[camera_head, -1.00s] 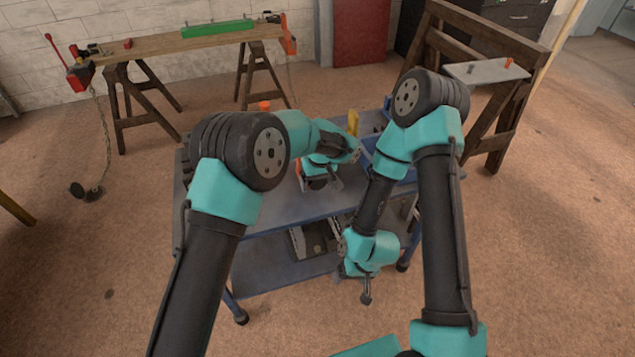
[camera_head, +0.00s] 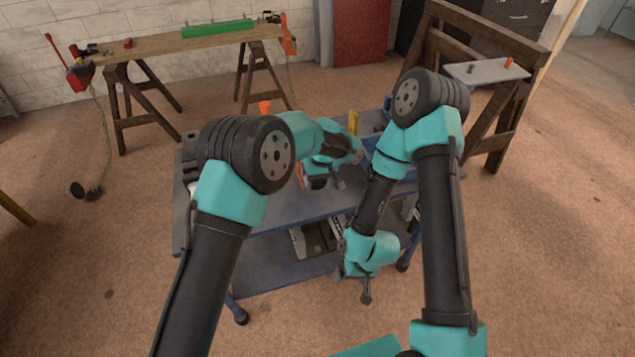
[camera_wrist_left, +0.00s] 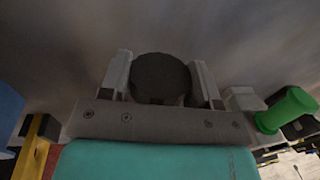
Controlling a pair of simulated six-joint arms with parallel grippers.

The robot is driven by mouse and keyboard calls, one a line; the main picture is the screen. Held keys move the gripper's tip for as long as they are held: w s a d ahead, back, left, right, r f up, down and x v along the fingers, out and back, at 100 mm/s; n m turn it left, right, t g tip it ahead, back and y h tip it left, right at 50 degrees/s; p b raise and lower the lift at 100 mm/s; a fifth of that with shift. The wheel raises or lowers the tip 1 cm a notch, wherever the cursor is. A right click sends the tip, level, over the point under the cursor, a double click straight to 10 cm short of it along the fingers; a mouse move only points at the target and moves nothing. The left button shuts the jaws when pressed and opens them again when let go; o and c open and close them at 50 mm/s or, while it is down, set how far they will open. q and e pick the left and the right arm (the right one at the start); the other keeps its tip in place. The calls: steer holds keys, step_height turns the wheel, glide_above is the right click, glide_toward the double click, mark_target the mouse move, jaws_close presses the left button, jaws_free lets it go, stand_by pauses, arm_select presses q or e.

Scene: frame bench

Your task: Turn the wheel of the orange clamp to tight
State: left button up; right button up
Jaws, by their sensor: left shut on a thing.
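My left gripper (camera_head: 326,184) is low over the blue cart, partly hidden by its own arm. In the left wrist view, its two fingers (camera_wrist_left: 160,75) stand on either side of a dark round wheel (camera_wrist_left: 160,77) and are shut on it. A sliver of the orange clamp (camera_head: 299,173) shows just left of that gripper in the head view; the rest is hidden. How tight the wheel is cannot be seen. My right gripper (camera_head: 366,294) hangs in front of the cart, away from the clamp; its jaws are too small to judge.
The blue cart (camera_head: 285,212) has a lower shelf with a dark case (camera_head: 314,238). An orange knob-like piece (camera_head: 265,107) is at its back left. A yellow piece (camera_head: 353,122) and blue bins stand at the back right.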

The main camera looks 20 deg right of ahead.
arm_select(q)
steer(key=shift+d+y, duration=0.1)
steer(key=shift+y, duration=3)
steer(key=o, duration=0.9)
